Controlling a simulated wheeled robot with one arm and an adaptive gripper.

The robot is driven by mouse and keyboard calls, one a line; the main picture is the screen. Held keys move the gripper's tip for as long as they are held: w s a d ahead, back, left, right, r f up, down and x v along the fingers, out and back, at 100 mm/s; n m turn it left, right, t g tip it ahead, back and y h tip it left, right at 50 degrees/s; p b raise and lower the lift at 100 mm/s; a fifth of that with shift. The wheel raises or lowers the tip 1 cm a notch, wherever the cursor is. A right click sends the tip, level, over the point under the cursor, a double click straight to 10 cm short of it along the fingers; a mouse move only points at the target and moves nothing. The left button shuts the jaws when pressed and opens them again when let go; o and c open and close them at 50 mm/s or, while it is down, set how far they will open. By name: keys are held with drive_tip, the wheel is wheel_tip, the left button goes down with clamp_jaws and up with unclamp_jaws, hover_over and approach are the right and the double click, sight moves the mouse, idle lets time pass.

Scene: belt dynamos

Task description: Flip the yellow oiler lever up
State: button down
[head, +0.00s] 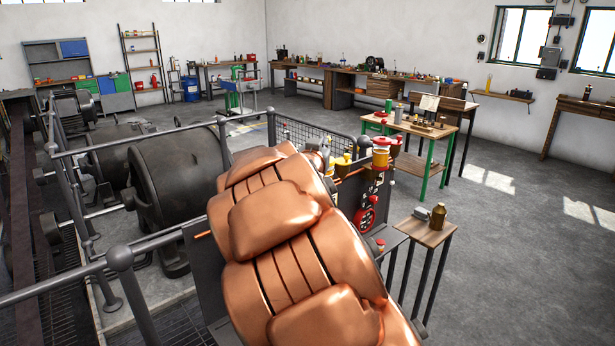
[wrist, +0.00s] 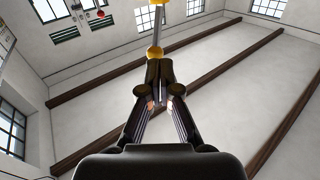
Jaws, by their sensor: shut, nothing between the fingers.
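In the wrist view my gripper (wrist: 159,70) is shut and empty, with its fingertips together. Just past the tips is a yellow ball knob (wrist: 155,52) on a grey rod that runs up to another yellow part at the top edge. This looks like the yellow oiler lever. The tips overlap the knob's lower side in the picture; I cannot tell whether they touch it. In the head view, yellow oiler parts (head: 342,167) show just right of my copper-coloured arm. My gripper is not clearly visible there, and the lever cannot be made out.
A red-and-yellow oiler (head: 381,152) and a red handwheel (head: 365,218) are close to the right of my arm. A small wooden stand (head: 425,233) holds a brown bottle (head: 438,215). Grey railings (head: 170,240) run along the left. The floor at right is clear.

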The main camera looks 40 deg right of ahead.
drive_tip(key=b+v, duration=0.2)
drive_tip(key=v, duration=2.1)
drive_tip(key=shift+r, duration=0.55)
drive_tip(key=shift+w, duration=0.1)
